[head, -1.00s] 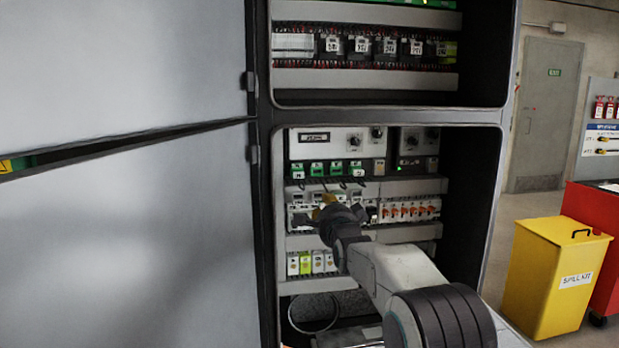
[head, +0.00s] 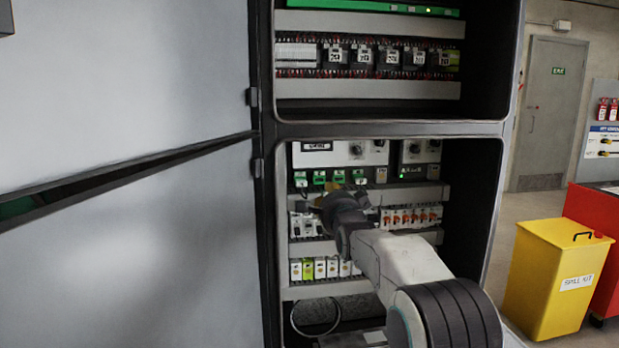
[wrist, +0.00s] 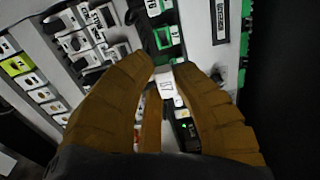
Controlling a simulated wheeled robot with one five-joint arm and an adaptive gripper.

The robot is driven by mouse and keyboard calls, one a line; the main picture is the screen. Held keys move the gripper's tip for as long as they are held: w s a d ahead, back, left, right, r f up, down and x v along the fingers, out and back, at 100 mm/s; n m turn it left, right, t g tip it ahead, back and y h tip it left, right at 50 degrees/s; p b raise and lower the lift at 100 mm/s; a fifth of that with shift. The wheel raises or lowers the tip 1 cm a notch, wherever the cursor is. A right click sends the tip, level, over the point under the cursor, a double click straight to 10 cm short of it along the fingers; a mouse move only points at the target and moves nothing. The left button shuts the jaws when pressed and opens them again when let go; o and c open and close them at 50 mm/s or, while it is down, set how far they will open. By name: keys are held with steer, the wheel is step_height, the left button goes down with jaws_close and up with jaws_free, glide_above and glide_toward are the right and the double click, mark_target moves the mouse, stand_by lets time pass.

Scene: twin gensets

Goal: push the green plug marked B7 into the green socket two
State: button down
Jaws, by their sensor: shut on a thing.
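My gripper (head: 326,203) is inside the lower cabinet bay, just below a row of green sockets (head: 338,178) with white labels. The row also shows at the top of the wrist view (wrist: 165,38). In the wrist view my gripper (wrist: 168,78) has its brown fingers closed around a small white-faced piece (wrist: 165,84), which I take for the label of the green plug. Most of the plug is hidden by the fingers, and the B7 mark is not readable. I cannot tell which socket is number two, or whether the plug touches one.
Orange-levered breakers (head: 410,217) stand right of my gripper, with yellow-green and white terminals (head: 320,268) below. A grey door (head: 140,240) stands left of the bay. A yellow spill bin (head: 552,275) and red cabinet (head: 600,240) are on the floor at right.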

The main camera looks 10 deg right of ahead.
steer(key=shift+w+r, duration=0.1)
steer(key=shift+w, duration=0.05)
steer(key=w+p, duration=0.6)
steer(key=shift+w, duration=0.15)
stand_by(0.8)
steer(key=shift+w+p, duration=1.05)
steer(key=shift+w, duration=0.45)
stand_by(4.2)
steer(key=c, duration=1.1)
jaws_free()
steer(key=shift+c, duration=0.2)
